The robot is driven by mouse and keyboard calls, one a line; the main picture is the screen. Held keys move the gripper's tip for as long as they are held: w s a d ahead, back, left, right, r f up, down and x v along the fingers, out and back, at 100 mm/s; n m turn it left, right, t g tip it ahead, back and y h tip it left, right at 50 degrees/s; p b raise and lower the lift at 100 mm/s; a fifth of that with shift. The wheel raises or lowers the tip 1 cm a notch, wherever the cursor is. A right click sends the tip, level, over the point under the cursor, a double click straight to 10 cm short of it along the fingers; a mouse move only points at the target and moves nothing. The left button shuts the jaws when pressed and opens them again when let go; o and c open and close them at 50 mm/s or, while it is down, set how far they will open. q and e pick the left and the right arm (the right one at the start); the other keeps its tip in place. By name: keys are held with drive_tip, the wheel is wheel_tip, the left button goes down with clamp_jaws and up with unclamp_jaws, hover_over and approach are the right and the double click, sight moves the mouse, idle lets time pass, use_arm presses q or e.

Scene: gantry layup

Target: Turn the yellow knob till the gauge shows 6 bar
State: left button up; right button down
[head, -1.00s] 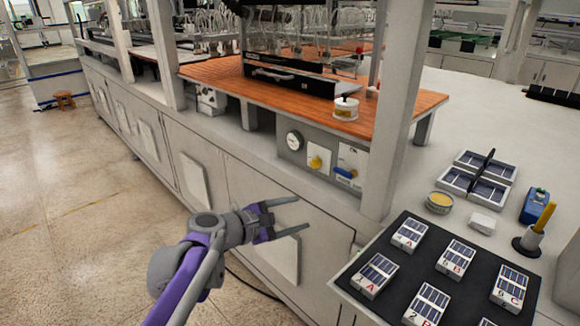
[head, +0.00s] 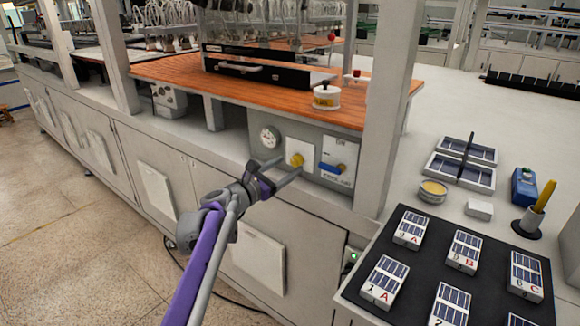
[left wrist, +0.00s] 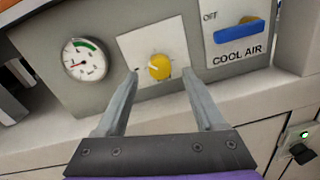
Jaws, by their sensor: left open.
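The yellow knob (head: 296,160) sits on a white plate on the grey panel; it also shows in the left wrist view (left wrist: 159,67). The round gauge (head: 269,139) is left of the knob. In the left wrist view the gauge (left wrist: 85,60) has a white face with a green arc at its upper right; its reading is too small to tell. My left gripper (head: 280,168) is open in front of the panel. In the left wrist view its two fingers (left wrist: 160,82) point at the knob, one on either side and a little below it, with nothing between them. My right gripper is not in view.
Right of the knob is a blue COOL AIR lever (left wrist: 239,31), marked OFF. A black mat (head: 418,262) with several labelled solar cells lies at the right. A frame post (head: 385,120) stands right of the panel. The wooden shelf (head: 190,75) overhangs above.

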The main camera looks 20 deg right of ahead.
sight(297, 161)
use_arm(q)
drive_tip(key=shift+x, duration=1.3)
clamp_jaws()
